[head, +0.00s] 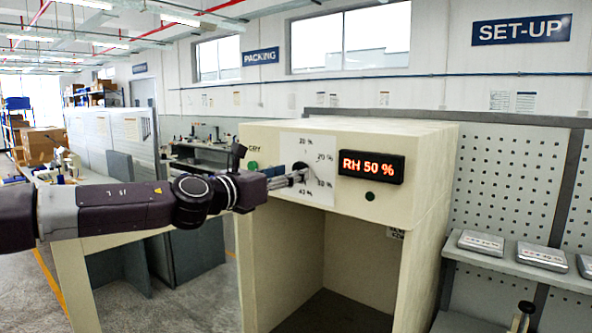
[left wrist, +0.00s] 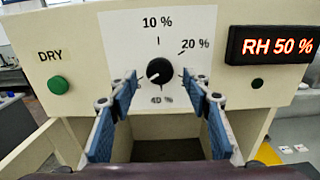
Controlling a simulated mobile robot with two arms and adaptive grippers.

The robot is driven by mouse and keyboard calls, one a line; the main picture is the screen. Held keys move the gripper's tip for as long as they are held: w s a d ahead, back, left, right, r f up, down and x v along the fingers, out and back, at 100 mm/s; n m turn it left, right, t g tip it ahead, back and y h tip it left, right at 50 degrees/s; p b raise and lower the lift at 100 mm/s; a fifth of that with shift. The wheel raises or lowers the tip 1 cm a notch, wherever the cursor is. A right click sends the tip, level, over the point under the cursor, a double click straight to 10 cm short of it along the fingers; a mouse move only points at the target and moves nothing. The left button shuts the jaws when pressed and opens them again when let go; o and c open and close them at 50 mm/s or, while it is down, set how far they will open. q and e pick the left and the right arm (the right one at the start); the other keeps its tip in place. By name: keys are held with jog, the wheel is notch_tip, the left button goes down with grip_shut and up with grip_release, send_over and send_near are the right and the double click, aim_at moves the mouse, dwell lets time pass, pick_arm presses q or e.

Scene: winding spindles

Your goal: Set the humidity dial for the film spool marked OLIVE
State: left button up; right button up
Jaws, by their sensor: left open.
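The humidity dial is a round black knob (left wrist: 160,71) on a white scale plate (left wrist: 118,32) on the front of a cream cabinet (head: 420,205). In the left wrist view 10 %, 20 % and 40 % can be read around it. A short white mark on the knob seems to point to the lower left. My left gripper (left wrist: 161,92) is open, its blue-padded fingers on either side of and just below the knob, apart from it as far as I can tell. A red-lettered display (head: 371,166) reads RH 50 %. No OLIVE marking can be read. My right gripper is out of view.
The cabinet is hollow below the panel.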

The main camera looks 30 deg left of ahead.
pick_arm(q)
jog(key=shift+w+d, duration=0.1)
jog(key=shift+w, duration=1.45)
jog(key=c, duration=1.1)
